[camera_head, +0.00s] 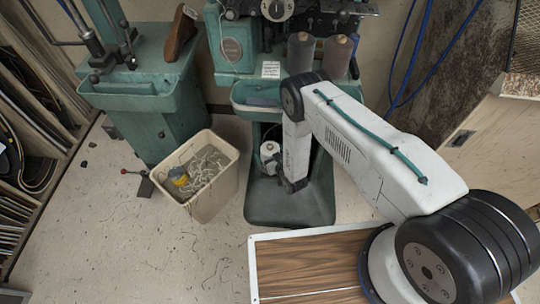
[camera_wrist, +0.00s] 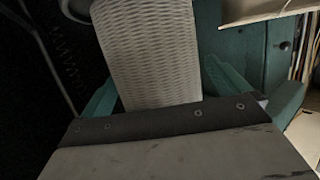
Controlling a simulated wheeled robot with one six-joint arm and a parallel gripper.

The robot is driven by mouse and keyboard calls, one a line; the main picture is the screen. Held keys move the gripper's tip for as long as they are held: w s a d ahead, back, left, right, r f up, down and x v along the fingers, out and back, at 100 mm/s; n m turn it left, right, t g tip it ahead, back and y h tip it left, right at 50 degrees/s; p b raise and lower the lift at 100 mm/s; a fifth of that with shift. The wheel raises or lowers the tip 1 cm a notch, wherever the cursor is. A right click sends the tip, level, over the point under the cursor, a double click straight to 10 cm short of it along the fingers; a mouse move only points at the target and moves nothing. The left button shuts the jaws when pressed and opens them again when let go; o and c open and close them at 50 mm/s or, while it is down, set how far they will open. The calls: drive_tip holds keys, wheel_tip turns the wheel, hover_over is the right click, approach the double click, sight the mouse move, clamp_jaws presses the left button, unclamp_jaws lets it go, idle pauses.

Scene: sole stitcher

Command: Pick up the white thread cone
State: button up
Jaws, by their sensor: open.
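The white thread cone (camera_wrist: 150,50) fills the upper middle of the wrist view, with a pale woven-looking surface and its upper end cut off by the picture edge. My gripper (camera_wrist: 160,78) is open, with teal fingers on either side of the cone's near part. Whether either finger touches the cone I cannot tell. In the head view, a white rounded object (camera_head: 268,150), seemingly this cone, shows low in the green stitching machine, just left of my forearm. My gripper's jaws are hidden there behind my arm.
The machine's green base (camera_head: 290,207) lies below my wrist, and its green tray (camera_head: 255,95) sits just above. Two thread spools, one grey (camera_head: 300,52) and one brownish (camera_head: 338,57), stand higher. A cream bin (camera_head: 212,200) of scraps stands left on open floor.

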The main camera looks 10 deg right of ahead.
drive_tip(key=shift+w, duration=0.1)
drive_tip(key=shift+c, duration=0.3)
drive_tip(key=c, duration=1.1)
